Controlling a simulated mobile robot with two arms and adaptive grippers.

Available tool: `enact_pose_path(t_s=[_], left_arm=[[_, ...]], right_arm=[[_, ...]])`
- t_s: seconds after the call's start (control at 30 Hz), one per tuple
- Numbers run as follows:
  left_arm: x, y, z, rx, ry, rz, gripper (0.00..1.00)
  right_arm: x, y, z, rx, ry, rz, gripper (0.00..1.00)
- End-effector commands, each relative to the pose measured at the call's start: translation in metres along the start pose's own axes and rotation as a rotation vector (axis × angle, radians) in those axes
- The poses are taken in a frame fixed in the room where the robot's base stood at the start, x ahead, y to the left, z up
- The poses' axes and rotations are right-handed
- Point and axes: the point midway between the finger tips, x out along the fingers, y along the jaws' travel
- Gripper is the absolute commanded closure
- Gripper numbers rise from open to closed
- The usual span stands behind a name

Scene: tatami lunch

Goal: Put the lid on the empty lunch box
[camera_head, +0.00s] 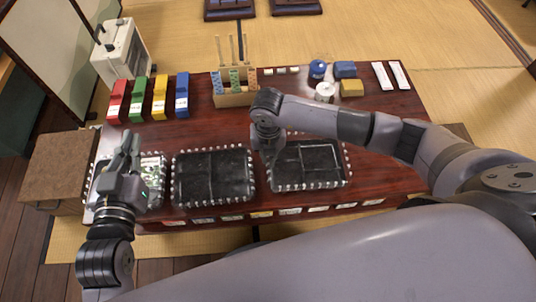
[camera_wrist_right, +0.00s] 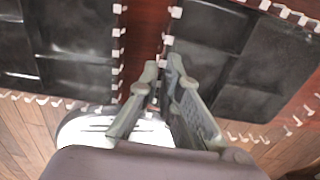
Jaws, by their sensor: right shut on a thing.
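Two black rectangular pieces edged with white beads lie side by side on the dark red table, a middle one (camera_head: 213,177) and a right one (camera_head: 318,172). Both have lines across them, and I cannot tell surely which is lid and which is empty box. My right gripper (camera_head: 268,155) is low at the left edge of the right piece. In the right wrist view its fingers (camera_wrist_right: 163,80) are close together at the bead-edged rim of that piece (camera_wrist_right: 235,55); the exact contact is hard to see. My left gripper (camera_head: 131,150) is over a left box (camera_head: 155,168), partly hiding it; its opening is unclear.
Red, green, yellow and blue holders (camera_head: 159,97) stand at the back left of the table (camera_head: 225,125). A wooden rack with sticks (camera_head: 236,97), a blue ball (camera_head: 317,69), a white roll (camera_head: 324,91) and small blocks stand behind. A brown box (camera_head: 58,165) is at left.

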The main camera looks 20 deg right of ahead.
Motion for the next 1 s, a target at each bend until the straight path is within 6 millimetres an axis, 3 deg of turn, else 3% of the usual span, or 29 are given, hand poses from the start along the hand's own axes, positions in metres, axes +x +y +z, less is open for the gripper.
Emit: enact_pose_path(t_s=[1.0], left_arm=[[-0.0009,-0.0012,0.0065,0.0,-0.036,-0.003,1.0]], right_arm=[[0.0015,-0.0004,0.0001,0.0,0.0,0.0,1.0]])
